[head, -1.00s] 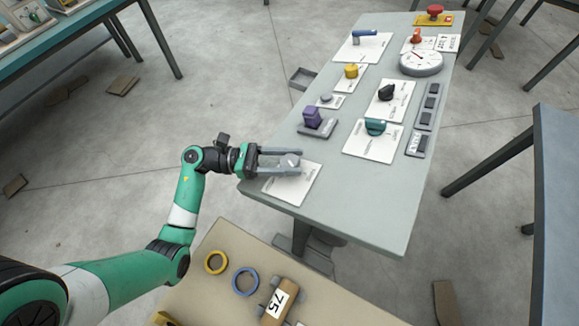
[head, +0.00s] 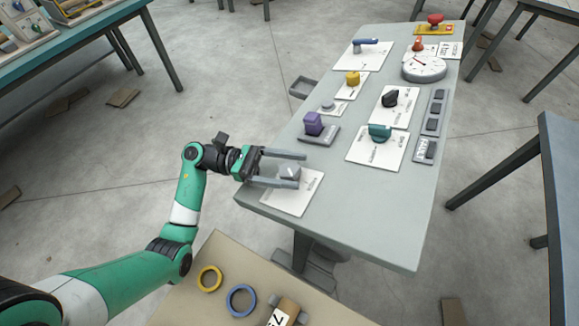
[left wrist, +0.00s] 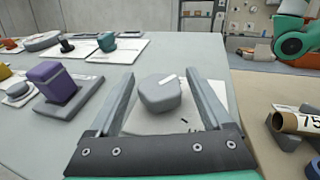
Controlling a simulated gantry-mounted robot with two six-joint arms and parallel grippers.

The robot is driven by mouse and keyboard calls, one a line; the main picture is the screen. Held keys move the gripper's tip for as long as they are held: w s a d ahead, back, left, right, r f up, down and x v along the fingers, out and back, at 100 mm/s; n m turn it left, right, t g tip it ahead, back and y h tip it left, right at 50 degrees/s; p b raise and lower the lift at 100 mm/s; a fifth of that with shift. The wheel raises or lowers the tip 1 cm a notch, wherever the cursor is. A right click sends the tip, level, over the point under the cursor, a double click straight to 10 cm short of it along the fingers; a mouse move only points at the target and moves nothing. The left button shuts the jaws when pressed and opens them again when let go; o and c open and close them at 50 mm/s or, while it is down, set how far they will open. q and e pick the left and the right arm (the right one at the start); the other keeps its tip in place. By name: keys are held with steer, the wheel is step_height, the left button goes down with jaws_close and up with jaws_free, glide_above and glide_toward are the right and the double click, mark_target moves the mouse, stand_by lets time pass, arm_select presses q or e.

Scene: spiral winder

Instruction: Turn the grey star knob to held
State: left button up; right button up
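The grey star knob (head: 290,172) sits on a white label plate (head: 291,203) at the near left corner of the grey table. A pale mark shows on its top; the plate's lettering is too small to read. My left gripper (head: 301,170) reaches in from the left, open, with one finger on each side of the knob. In the left wrist view, the knob (left wrist: 160,93) lies between the spread fingers (left wrist: 168,90), closer to the left one, with a clear gap on the right. My right gripper is not seen.
A purple knob (head: 313,123) stands just beyond the grey knob, and a teal knob (head: 379,132) to the right. Further back are a yellow knob (head: 352,78), a black knob (head: 390,97) and a round dial (head: 424,68). A tan bench with a blue ring (head: 241,300) is in front.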

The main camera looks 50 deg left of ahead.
arm_select(q)
steer(key=v, duration=1.1)
steer(key=shift+s+a, duration=0.15)
steer(key=shift+a, duration=0.15)
